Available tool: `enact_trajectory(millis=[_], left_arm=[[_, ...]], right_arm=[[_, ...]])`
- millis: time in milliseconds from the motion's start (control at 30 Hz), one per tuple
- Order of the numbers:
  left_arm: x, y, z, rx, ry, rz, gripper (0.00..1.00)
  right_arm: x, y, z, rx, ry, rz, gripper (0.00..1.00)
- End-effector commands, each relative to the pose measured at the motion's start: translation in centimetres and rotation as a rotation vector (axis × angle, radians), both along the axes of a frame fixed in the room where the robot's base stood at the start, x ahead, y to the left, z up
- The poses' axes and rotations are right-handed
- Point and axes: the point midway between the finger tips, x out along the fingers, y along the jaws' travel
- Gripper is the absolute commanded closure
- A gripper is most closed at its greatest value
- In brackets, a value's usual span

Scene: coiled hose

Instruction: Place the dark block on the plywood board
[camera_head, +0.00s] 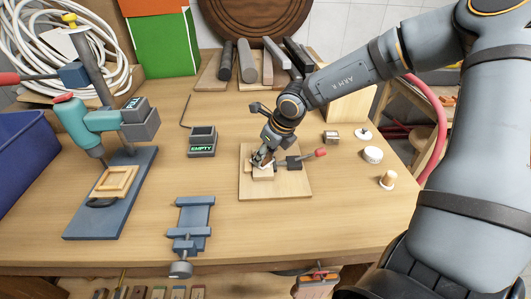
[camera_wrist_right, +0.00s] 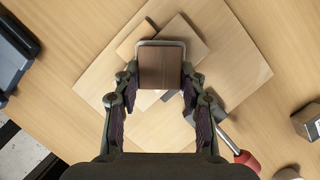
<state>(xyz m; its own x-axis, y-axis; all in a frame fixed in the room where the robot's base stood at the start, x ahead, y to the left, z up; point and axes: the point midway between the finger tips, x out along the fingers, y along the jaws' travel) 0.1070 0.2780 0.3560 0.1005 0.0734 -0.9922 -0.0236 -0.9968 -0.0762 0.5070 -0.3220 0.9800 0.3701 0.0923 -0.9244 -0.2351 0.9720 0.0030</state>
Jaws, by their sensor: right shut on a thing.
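The plywood board (camera_head: 290,188) lies flat on the workbench near the middle of the head view; it is the large pale square in the wrist view (camera_wrist_right: 245,70). My right gripper (camera_head: 263,160) is over the board's left part, pointing down. In the wrist view my right gripper (camera_wrist_right: 161,85) is shut on the dark block (camera_wrist_right: 162,66), a brown piece with a pale rim. Smaller pale wood pieces (camera_wrist_right: 188,38) lie on the board beneath it. Whether the block touches them is unclear. My left gripper is not in view.
Small parts (camera_head: 373,154) lie right.

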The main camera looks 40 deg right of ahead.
Motion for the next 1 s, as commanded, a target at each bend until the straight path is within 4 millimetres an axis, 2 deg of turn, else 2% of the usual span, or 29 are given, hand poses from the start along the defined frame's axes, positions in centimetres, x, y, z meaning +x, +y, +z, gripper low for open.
enact_trajectory(millis=[267, 300, 433, 767, 867, 1000], left_arm=[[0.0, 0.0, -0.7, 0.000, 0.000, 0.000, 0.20], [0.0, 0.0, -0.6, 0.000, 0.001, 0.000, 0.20], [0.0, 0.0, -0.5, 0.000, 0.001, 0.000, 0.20], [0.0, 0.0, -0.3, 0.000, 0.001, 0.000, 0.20], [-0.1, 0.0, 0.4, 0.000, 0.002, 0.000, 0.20], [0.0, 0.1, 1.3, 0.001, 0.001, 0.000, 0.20]], right_arm=[[0.0, 0.0, -0.5, 0.000, 0.000, -0.001, 0.85], [0.0, 0.0, -0.3, 0.000, 0.000, -0.001, 0.55], [0.0, 0.0, -0.3, 0.000, 0.000, -0.001, 0.37], [0.0, 0.0, -0.1, 0.000, 0.000, 0.000, 0.36], [-0.1, 0.0, 0.7, 0.002, -0.002, -0.001, 0.36], [-1.2, -0.2, 4.0, 0.008, -0.008, 0.000, 0.36]])
